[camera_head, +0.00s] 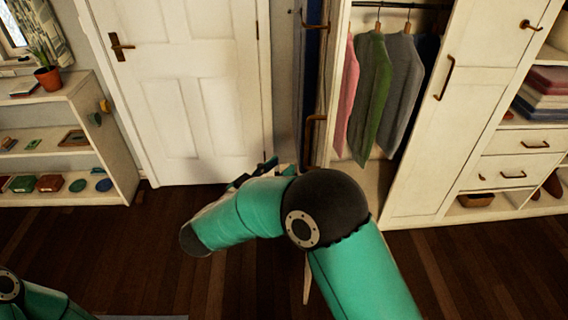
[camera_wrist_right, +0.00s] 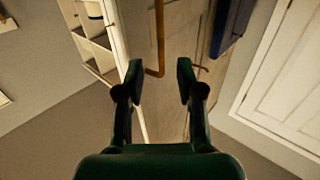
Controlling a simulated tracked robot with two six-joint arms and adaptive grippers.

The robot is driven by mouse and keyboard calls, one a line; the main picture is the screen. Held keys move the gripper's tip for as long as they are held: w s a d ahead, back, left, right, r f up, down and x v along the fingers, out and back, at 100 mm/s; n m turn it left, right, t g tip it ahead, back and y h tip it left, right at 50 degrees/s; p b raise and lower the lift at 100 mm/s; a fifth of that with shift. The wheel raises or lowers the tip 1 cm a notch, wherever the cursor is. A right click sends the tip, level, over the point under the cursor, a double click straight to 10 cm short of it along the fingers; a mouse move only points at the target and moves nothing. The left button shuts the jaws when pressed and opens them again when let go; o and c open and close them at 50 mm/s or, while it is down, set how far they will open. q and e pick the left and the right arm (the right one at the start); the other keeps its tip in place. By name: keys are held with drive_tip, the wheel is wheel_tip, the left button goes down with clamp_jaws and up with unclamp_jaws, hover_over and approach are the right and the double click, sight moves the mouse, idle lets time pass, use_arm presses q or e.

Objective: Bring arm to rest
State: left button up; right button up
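My right arm (camera_head: 365,275) reaches up from the bottom of the head view and bends left at its dark joint. My right gripper (camera_wrist_right: 160,80) is open in the right wrist view, with a clear gap between its two fingers. In the head view it is mostly hidden behind my own arm. A brass door handle (camera_wrist_right: 158,40) shows beyond the fingertips; I cannot tell how far off it is. My left arm (camera_head: 35,300) shows only in part at the bottom left corner, and its gripper is out of view.
A wardrobe door with a brass handle (camera_head: 315,135) stands open close to my right gripper. Inside hang a pink, a green (camera_head: 372,95) and a grey garment. The right wardrobe door (camera_head: 445,120) is shut. A low shelf (camera_head: 120,150) stands left; dark floor (camera_head: 150,240) is clear.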

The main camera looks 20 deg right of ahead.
idle(0.4)
wheel_tip(320, 180, down, 23)
drive_tip(key=w+d+n+t+y, duration=0.1)
drive_tip(key=d+n+y, duration=0.1)
drive_tip(key=n+y, duration=0.7)
drive_tip(key=s+a+f+g+y, duration=0.1)
drive_tip(key=s+f+g+y, duration=0.2)
drive_tip(key=s, duration=0.6)
drive_tip(key=s+a+f+g+y, duration=0.2)
drive_tip(key=s+f+g+y, duration=0.1)
drive_tip(key=s, duration=0.6)
drive_tip(key=s+a+f+g+y, duration=0.1)
drive_tip(key=s+f+g+y, duration=0.3)
drive_tip(key=s+f, duration=0.3)
drive_tip(key=shift+s+a, duration=0.35)
drive_tip(key=shift+s, duration=0.75)
drive_tip(key=shift+d, duration=0.1)
